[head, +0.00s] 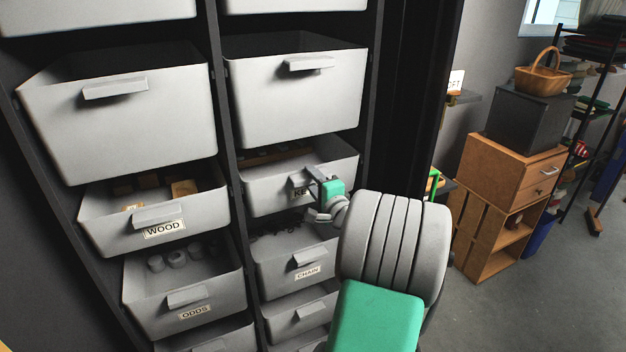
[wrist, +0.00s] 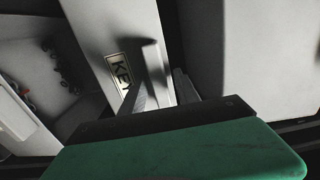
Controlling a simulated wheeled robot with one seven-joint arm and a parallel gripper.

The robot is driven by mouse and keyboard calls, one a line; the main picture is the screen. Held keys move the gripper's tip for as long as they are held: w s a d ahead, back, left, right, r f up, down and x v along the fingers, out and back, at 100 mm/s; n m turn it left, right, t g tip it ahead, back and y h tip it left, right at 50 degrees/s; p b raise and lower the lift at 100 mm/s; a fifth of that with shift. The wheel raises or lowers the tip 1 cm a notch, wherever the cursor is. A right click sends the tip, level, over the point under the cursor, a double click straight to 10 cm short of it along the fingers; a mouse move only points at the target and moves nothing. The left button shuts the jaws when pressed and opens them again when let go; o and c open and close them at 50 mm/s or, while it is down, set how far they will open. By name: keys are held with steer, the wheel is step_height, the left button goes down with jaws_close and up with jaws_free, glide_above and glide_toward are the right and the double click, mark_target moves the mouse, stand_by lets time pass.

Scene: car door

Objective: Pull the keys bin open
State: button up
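The keys bin (head: 262,194) is a light grey bin in the right column of the rack, with its front and part of its inside showing. Its label, partly covered in the head view, reads "KEY" in the wrist view (wrist: 118,72). My gripper (head: 318,182) is at the right part of the bin's front, at its handle (wrist: 152,62). In the wrist view, my fingers (wrist: 164,88) lie one on each side of the handle, close to it. Whether they press on it cannot be told. My gripper hides part of the handle and label in the head view.
The chain bin (head: 285,272) is directly below and a large unlabelled bin (head: 290,105) directly above. The wood bin (head: 120,238) and odds bin (head: 150,312) stand in the left column. A wooden cabinet (head: 500,165) is at the right, with open floor (head: 535,290) before it.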

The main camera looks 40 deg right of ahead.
jaws_close()
stand_by(1.2)
